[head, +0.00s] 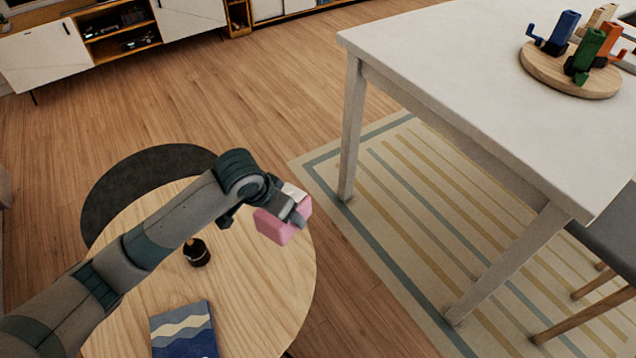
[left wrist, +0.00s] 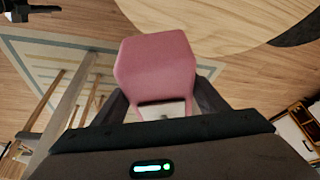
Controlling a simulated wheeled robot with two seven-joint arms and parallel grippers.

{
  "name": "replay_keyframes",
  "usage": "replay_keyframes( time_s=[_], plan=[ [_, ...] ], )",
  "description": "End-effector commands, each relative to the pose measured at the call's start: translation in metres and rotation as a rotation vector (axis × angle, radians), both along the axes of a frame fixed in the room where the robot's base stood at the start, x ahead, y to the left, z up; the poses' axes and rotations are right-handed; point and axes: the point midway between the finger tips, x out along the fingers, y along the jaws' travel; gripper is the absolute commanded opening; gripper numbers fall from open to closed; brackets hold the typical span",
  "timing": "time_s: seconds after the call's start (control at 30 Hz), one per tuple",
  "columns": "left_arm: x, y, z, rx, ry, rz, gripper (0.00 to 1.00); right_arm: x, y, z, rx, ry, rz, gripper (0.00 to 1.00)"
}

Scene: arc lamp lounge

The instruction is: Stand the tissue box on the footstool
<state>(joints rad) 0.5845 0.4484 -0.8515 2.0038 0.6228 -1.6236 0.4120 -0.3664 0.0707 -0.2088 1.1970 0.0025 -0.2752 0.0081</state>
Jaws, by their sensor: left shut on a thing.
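The tissue box (head: 277,226) is pink with a pale patch near the jaws. My left gripper (head: 293,207) is shut on it and holds it over the right edge of the round wooden table (head: 268,300). In the left wrist view the pink box (left wrist: 155,68) sits between the two dark fingers, with a white part at its near end. I see no footstool that I can make out for sure in either view. My right gripper is not in view.
On the round table are a small dark bottle (head: 196,254) and a blue patterned book (head: 184,334). A dark round top (head: 130,185) lies behind it. A white table (head: 480,70) stands right, bearing a wooden board (head: 560,75) with colored figures.

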Motion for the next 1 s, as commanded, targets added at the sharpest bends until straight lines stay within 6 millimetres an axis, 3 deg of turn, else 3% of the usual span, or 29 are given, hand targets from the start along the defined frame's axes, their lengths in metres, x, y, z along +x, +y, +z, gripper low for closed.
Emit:
replay_keyframes(
  time_s=[0.03, 0.2, 0.4, 0.5, 0.7, 1.0],
  plan=[
    [0.007, 0.011, 0.022, 0.005, -0.013, 0.041, 0.34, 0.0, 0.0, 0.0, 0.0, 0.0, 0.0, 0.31],
    [0.012, 0.043, 0.082, 0.004, -0.014, 0.214, 0.34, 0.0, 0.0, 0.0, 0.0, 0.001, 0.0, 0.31],
    [0.006, 0.084, 0.14, 0.003, -0.01, 0.422, 0.34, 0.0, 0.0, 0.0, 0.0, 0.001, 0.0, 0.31],
    [0.001, 0.099, 0.159, 0.002, -0.006, 0.503, 0.34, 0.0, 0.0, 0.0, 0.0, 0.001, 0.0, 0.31],
    [-0.005, 0.115, 0.177, 0.0, -0.001, 0.592, 0.34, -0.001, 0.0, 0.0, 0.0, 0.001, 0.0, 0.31],
    [-0.006, 0.116, 0.179, -0.001, 0.001, 0.602, 0.34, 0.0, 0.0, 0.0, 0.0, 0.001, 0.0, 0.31]
  ],
)
